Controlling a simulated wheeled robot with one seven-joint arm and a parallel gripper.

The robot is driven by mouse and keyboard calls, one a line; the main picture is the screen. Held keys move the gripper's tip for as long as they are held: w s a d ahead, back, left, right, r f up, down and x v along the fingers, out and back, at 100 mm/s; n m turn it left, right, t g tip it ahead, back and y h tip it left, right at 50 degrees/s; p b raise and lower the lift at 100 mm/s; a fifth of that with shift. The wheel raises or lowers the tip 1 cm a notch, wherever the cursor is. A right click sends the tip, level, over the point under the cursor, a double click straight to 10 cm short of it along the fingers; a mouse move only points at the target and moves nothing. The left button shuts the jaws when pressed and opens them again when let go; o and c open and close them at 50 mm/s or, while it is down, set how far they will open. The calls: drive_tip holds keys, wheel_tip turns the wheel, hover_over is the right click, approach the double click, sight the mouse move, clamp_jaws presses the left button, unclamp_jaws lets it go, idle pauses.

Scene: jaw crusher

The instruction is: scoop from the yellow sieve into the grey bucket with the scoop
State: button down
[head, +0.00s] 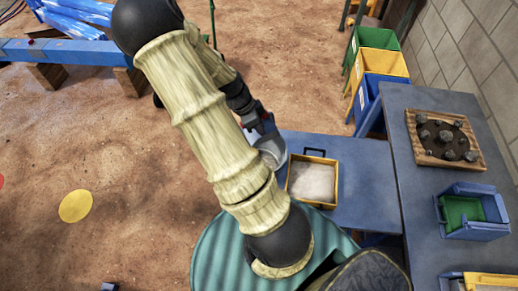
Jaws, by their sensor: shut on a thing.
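The yellow sieve (291,190) is a square yellow frame with pale, fine material inside. It sits on the low blue table, with a dark handle at its far side. My gripper (262,129) is just beyond and left of the sieve, partly hidden by my arm. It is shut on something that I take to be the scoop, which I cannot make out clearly. A rounded light-grey shape (272,152) shows just below the gripper, left of the sieve. I cannot tell whether it is the grey bucket or part of the scoop.
A higher blue-grey bench (395,170) runs along the right. It holds a wooden tray (424,151) of dark stones and a blue bin (483,234) with a green inside. Green, yellow and blue bins (376,65) stand behind. A ribbed teal drum top (222,262) is in front.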

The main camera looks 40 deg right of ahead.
drive_tip(key=shift+d+r+t+y+b, duration=0.1)
drive_tip(key=shift+r+t+y+b, duration=0.35)
drive_tip(key=shift+y, duration=0.4)
drive_tip(key=shift+r+t+y+b, duration=0.35)
drive_tip(key=shift+r+y+b, duration=0.2)
drive_tip(key=shift+y, duration=0.3)
drive_tip(key=shift+r, duration=0.25)
drive_tip(key=shift+w, duration=0.1)
